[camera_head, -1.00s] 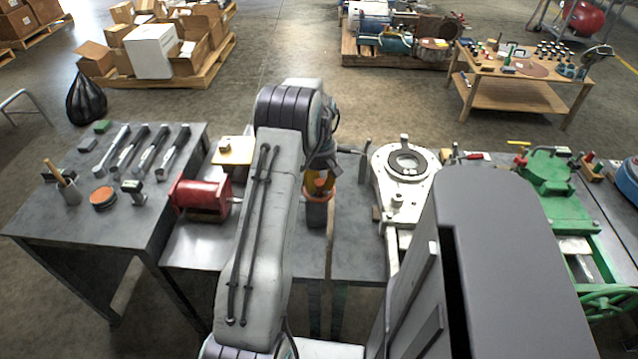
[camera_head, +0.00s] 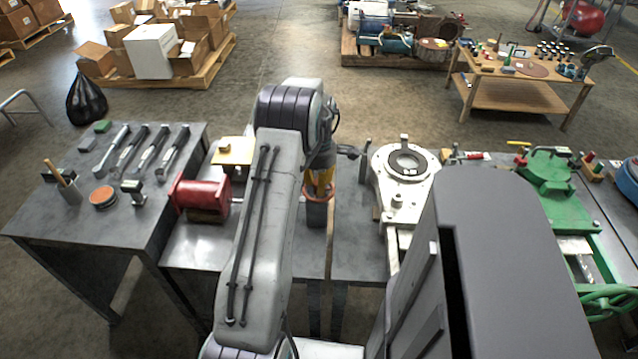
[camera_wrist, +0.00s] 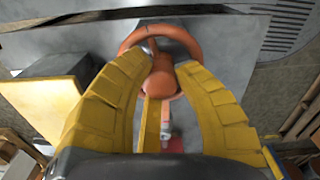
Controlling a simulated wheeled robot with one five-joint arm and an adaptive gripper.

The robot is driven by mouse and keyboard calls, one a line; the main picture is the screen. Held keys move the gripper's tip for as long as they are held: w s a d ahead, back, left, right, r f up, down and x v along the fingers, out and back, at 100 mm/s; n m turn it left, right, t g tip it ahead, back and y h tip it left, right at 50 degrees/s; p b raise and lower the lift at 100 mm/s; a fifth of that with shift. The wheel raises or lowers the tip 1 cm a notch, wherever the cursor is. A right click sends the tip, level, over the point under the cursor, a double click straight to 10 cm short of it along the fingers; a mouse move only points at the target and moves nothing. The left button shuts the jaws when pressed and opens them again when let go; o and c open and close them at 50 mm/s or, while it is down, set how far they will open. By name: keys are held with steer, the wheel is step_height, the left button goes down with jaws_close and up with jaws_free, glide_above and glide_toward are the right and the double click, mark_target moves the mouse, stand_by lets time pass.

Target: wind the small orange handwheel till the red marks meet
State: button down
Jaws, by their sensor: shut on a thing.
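The small orange handwheel (camera_wrist: 188,38) lies below my gripper in the wrist view. Its rim arcs across the top and its hub sits between the fingers. My gripper (camera_wrist: 163,78) has yellow fingers, one on each side of the hub, closed on the wheel. No pair of marks can be made out.
A red cylindrical machine (camera_head: 202,197) stands left of my arm, with a yellow-topped block (camera_head: 233,151) behind it. A white ring-shaped fixture (camera_head: 400,200) stands to the right, and a green machine (camera_head: 550,185) farther right. Hand tools lie on the left table (camera_head: 70,225).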

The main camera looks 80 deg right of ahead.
steer(key=n, duration=0.4)
steer(key=shift+a+f, duration=0.15)
steer(key=n, duration=0.4)
steer(key=shift+n, duration=0.3)
stand_by(0.3)
steer(key=c, duration=0.9)
jaws_free()
step_height(320, 180, up, 12)
steer(key=shift+r, duration=0.1)
